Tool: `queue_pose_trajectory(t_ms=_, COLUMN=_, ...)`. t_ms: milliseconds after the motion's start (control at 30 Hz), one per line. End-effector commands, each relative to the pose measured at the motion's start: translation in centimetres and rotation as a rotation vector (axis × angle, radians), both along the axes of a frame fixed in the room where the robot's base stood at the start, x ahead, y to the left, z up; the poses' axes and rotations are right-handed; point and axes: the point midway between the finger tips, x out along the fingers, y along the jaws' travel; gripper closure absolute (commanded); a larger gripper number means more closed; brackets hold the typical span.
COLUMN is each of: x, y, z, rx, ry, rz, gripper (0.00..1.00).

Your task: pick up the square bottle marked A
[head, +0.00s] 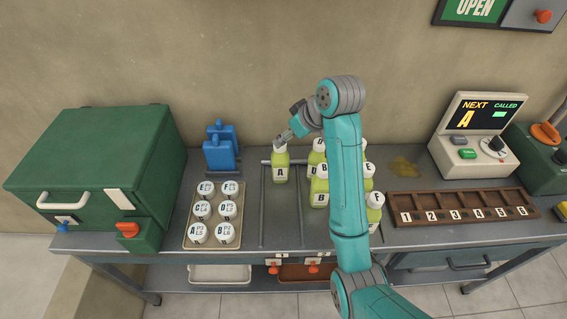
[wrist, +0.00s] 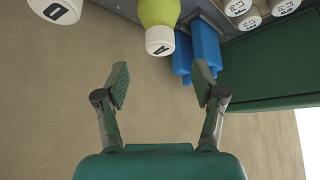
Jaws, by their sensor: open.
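The square bottle marked A (head: 280,169) stands upright at the back of a railed lane, filled yellow-green with a white cap. In the wrist view the bottle (wrist: 160,13) hangs into the top of the picture, its cap lettered A, centred between the fingers but beyond their tips. My gripper (head: 283,141) is at the bottle's top in the head view; whether it touches cannot be told there. In the wrist view my gripper (wrist: 161,83) is open with nothing between its fingers.
Similar bottles (head: 319,185) marked B and E stand to the right, partly behind my arm. Blue blocks (head: 221,157) and a tray of white lettered cups (head: 240,187) are to the left. A green machine (head: 95,165) stands far left, a numbered rack (head: 460,198) right.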

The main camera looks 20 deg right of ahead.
Motion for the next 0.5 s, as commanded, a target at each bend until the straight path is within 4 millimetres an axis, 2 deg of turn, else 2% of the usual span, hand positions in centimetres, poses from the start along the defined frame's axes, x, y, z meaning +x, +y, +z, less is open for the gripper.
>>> queue_pose_trajectory(t_ms=67, x=0.1, y=0.0, z=0.9, rx=-0.013, ry=0.012, rz=0.024, gripper=0.31)
queue_pose_trajectory(t_ms=167, x=0.3, y=0.1, z=0.8, rx=-0.022, ry=0.022, rz=0.04, gripper=0.31)
queue_pose_trajectory(t_ms=500, x=2.3, y=1.2, z=-3.0, rx=-0.023, ry=0.025, rz=0.042, gripper=0.31)
